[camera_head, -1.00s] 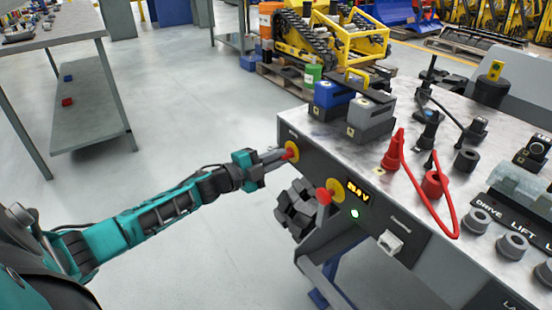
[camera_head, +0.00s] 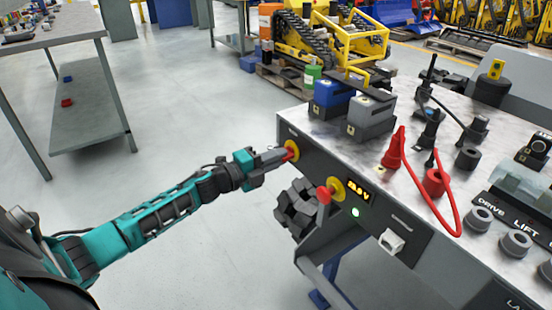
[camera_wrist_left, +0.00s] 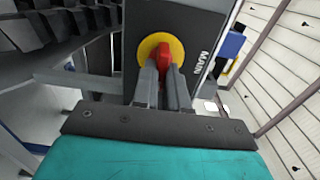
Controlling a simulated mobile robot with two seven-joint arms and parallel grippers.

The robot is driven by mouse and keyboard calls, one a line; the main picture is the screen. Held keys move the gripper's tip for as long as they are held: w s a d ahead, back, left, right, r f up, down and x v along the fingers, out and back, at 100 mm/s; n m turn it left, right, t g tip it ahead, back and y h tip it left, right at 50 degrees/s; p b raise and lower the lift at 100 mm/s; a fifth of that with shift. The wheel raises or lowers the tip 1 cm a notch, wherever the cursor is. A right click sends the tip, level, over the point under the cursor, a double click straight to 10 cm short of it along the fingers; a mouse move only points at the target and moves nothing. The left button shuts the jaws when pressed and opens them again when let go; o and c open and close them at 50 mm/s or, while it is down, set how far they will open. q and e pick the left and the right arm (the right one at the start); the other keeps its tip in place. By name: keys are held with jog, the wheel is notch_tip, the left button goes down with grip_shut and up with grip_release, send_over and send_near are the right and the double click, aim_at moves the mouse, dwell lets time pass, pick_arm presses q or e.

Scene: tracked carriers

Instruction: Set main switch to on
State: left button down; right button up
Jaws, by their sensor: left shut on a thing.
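The main switch is a red knob on a round yellow plate (camera_head: 291,150) on the bench's dark front panel. In the left wrist view its red handle (camera_wrist_left: 164,60) stands in front of the yellow plate (camera_wrist_left: 149,46), beside the label MAIN. My left gripper (camera_head: 284,155) is shut on the red handle; its two grey fingers (camera_wrist_left: 163,72) lie on either side of it and hide part of it. The display (camera_head: 359,190) to the right of the switch glows with digits and a V. A green light (camera_head: 355,212) is lit below it. My right gripper is not in view.
Blue and grey blocks (camera_head: 332,97), red plugs with a cable (camera_head: 434,182) and round knobs stand on the bench top. The floor left of the bench is clear.

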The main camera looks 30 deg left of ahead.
pick_arm(q)
jog(key=c, duration=1.2)
grip_release()
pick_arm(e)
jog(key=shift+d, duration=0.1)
pick_arm(q)
jog(key=shift+o, duration=0.2)
jog(key=p+v, duration=0.2)
jog(key=v, duration=1.1)
jog(key=shift+p, duration=0.3)
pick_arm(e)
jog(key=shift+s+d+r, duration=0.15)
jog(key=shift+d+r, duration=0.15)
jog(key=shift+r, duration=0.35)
pick_arm(q)
jog(key=shift+d, duration=0.1)
